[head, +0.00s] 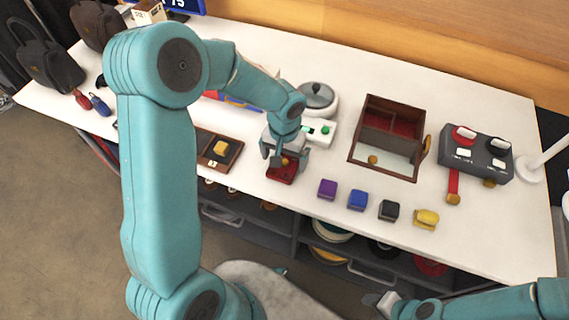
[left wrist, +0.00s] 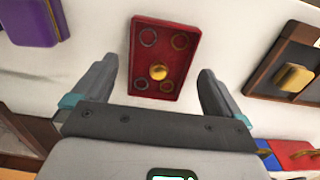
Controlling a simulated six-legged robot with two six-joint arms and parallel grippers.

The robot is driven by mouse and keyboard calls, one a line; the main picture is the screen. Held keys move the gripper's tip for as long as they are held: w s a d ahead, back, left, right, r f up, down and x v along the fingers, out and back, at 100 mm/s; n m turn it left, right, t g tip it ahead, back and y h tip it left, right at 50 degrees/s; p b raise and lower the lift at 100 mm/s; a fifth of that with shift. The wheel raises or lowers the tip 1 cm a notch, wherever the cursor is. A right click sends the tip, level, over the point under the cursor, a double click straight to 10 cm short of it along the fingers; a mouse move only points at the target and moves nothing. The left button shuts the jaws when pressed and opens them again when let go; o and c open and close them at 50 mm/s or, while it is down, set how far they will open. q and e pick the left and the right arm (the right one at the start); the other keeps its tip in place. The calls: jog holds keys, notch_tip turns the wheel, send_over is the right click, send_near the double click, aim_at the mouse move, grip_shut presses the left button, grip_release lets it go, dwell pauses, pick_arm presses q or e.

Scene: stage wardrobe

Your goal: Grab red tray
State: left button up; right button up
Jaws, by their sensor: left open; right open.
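The red tray (head: 281,178) is a small dark-red rectangle on the white table, partly hidden under my left gripper (head: 284,160) in the head view. In the left wrist view the red tray (left wrist: 160,52) shows whole, with round ring marks near its corners and a gold knob (left wrist: 158,72) on it. My left gripper is open above the tray, its fingers to either side of it in the left wrist view, with nothing between them. My right gripper (head: 384,303) is low at the bottom of the head view, open and away from the table top.
A brown tray with a gold block (head: 221,148) lies left of the red tray. Purple (head: 327,188), blue (head: 357,199), black and yellow blocks line the front edge to the right. A partitioned brown box (head: 372,178) and a grey switch box (head: 477,171) stand behind them.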

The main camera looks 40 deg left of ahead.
pick_arm(q)
jog(key=shift+w+f, duration=0.15)
jog(key=shift+f, duration=0.7)
jog(key=shift+r, duration=0.1)
jog(key=c, duration=1.1)
jog(key=shift+o, duration=0.2)
